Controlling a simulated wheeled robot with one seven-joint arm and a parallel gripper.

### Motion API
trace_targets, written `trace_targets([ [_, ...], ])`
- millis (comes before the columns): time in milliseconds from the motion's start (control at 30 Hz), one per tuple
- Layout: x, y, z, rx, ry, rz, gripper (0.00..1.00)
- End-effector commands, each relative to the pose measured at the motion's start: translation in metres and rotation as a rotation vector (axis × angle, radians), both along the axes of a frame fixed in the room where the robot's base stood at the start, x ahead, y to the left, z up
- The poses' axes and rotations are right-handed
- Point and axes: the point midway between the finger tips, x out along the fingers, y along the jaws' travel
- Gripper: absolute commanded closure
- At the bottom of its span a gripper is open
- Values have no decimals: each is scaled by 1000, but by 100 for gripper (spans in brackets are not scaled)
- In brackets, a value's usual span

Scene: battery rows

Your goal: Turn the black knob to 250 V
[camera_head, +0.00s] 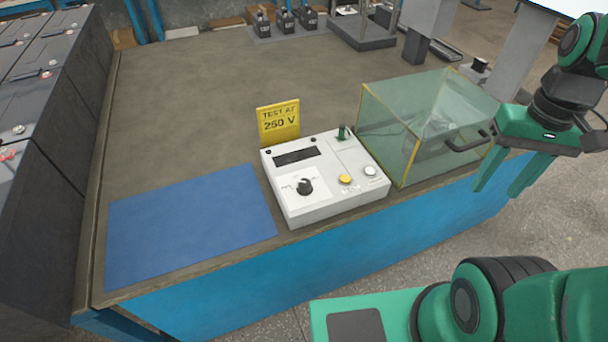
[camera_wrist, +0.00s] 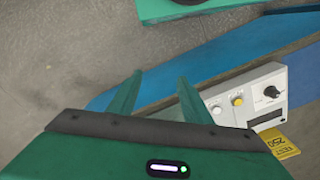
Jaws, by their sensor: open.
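The black knob (camera_head: 304,187) sits on the front left of a white tester box (camera_head: 325,207) with printed marks around it; I cannot read where it points. It also shows in the wrist view (camera_wrist: 271,93) at the right. A yellow sign (camera_head: 279,122) reading "TEST AT 250 V" stands behind the box; part of it shows in the wrist view (camera_wrist: 281,143). My gripper (camera_head: 496,189) is open and empty, right of the bench and well apart from the knob. Its two green fingers (camera_wrist: 155,98) show in the wrist view.
A clear box with yellow edges and a dark handle (camera_head: 408,160) stands right of the tester, between it and my gripper. A blue mat (camera_head: 190,222) lies to the left. Yellow and white buttons (camera_head: 345,179) and a green lever (camera_head: 342,132) are on the tester. Dark batteries (camera_head: 40,95) stand far left.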

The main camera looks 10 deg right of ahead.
Motion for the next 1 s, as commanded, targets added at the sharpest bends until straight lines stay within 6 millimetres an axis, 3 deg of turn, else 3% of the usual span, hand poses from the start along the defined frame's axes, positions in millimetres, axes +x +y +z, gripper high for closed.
trace_targets([
  [167, 73, 52, 3, -13, 7, 461, 55],
  [267, 109, 94, 1, -17, 8, 732, 55],
  [400, 147, 167, -6, -16, 6, 1109, 55],
  [600, 170, 271, -22, -5, 4, 1565, 55],
  [700, 171, 307, -29, 0, 2, 1715, 55],
  [833, 169, 334, -34, 6, -1, 1824, 55],
  [1000, 169, 341, -45, 9, 0, 1857, 55],
])
